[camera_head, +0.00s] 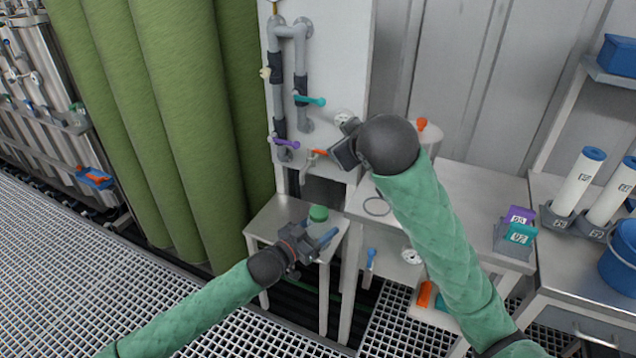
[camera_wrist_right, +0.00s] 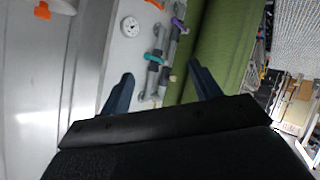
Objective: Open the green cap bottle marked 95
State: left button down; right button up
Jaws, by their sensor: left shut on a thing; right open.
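The green cap (camera_head: 318,213) of a bottle shows just behind my left gripper over the small steel table at centre. The bottle's body is mostly hidden by the gripper, and I cannot read its marking. My left gripper (camera_head: 317,241) is shut on the bottle below its cap. My right gripper (camera_head: 345,150) is higher up, in front of the white valve panel, and is partly hidden by its own wrist. In the right wrist view its two blue fingers (camera_wrist_right: 162,88) are spread apart, with nothing between them.
The white panel (camera_head: 340,60) carries grey pipes and coloured valve handles. Green vessels (camera_head: 175,120) stand at left. The steel table (camera_head: 268,222) has some bare top. Purple and teal labelled items (camera_head: 520,233), white cylinders (camera_head: 580,180) and a blue bucket (camera_head: 622,255) are at right.

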jog(key=w+a+r+n, duration=0.3)
jog(key=a+r, duration=0.4)
jog(key=a, duration=0.1)
jog(key=m+g+h, duration=0.4)
jog(key=m+g, duration=0.5)
jog(key=m, duration=0.2)
send_over(318, 211)
jog(key=w, duration=0.2)
jog(key=s+x, duration=0.1)
jog(key=x, duration=0.5)
jog(key=s+x, duration=0.2)
jog(key=x, duration=0.4)
jog(key=s+f+x, duration=0.1)
jog(key=x, duration=0.6)
jog(key=shift+s+a, duration=0.15)
jog(key=m, duration=0.1)
jog(key=m+g, duration=0.1)
jog(key=m, duration=0.1)
jog(key=shift+s+f+g, duration=0.3)
jog(key=shift+s+f, duration=0.05)
jog(key=shift+f, duration=0.05)
jog(key=s+m, duration=0.1)
jog(key=m, duration=0.1)
jog(key=shift+m+g, duration=0.3)
jog(key=shift+g, duration=0.1)
jog(key=shift+s+m, duration=0.2)
jog(key=shift+m, duration=0.4)
jog(key=m, duration=0.3)
jog(key=shift+f, duration=4.05)
